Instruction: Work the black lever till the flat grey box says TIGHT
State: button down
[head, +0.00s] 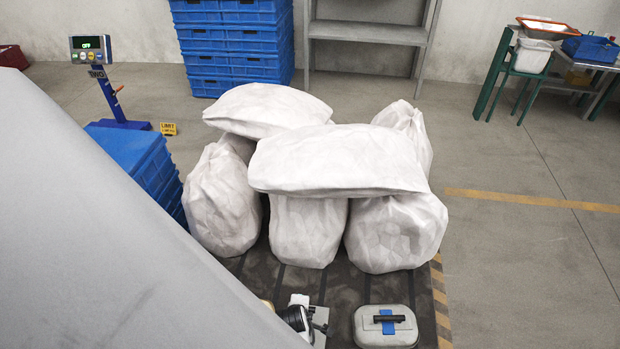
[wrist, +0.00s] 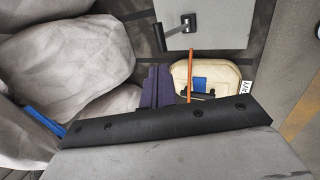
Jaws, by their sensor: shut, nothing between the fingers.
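A flat grey box (wrist: 207,24) is at the top of the wrist view, with a small dark piece (wrist: 187,23) on it. I cannot tell whether this piece is the black lever or read any word on the box. A pale rounded case (wrist: 208,75) with a blue patch and dark handle lies below it. It shows as a grey case (head: 385,326) in the head view. My gripper (wrist: 158,70) appears as two dark purple fingers close together, shut and empty, left of the case.
Large white sacks (head: 335,160) fill the dark platform's middle. A blue scale (head: 90,45) stands at the left with a lit display. Blue crates (head: 235,60) are stacked behind. The floor (head: 530,250) at the right is clear. A white tag (wrist: 244,88) is beside the case.

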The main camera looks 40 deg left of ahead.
jog(key=b+x, duration=0.1)
jog(key=x, duration=1.2)
jog(key=shift+w+f, duration=0.15)
jog(key=shift+f, duration=0.05)
jog(key=shift+a+f, duration=0.1)
jog(key=shift+w, duration=0.1)
jog(key=shift+w+a+g+h+p, duration=0.3)
jog(key=shift+w, duration=0.15)
jog(key=shift+w+a+f+b, duration=0.3)
jog(key=shift+w+a+f, duration=0.05)
jog(key=shift+w, duration=0.25)
jog(key=shift+s+r, duration=0.1)
